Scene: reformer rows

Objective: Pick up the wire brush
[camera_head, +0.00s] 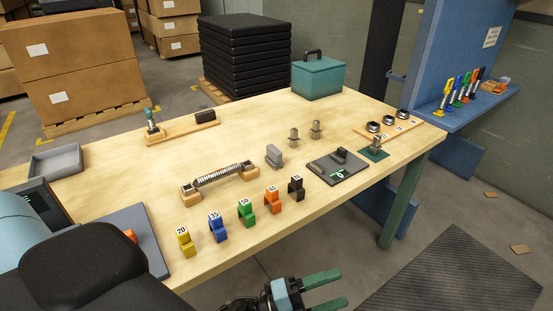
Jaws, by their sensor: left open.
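I cannot tell for certain which item is the wire brush. A wooden board (181,132) at the back left of the workbench carries a dark oblong block (205,115) at its right end and a small upright teal-topped tool (152,118) at its left end; bristles are too small to make out. My left gripper (326,291) is at the bottom, in front of the bench's near edge, with its two green fingers apart and nothing between them. It is far from the board. My right gripper is not in view.
The workbench (120,187) holds a spring on wooden blocks (221,177), several coloured numbered blocks (246,212), a dark scale-like plate (338,172), a grey tray (56,161) and a teal toolbox (319,77). A blue shelf (480,105) stands at right. Bare wood lies between the board and spring.

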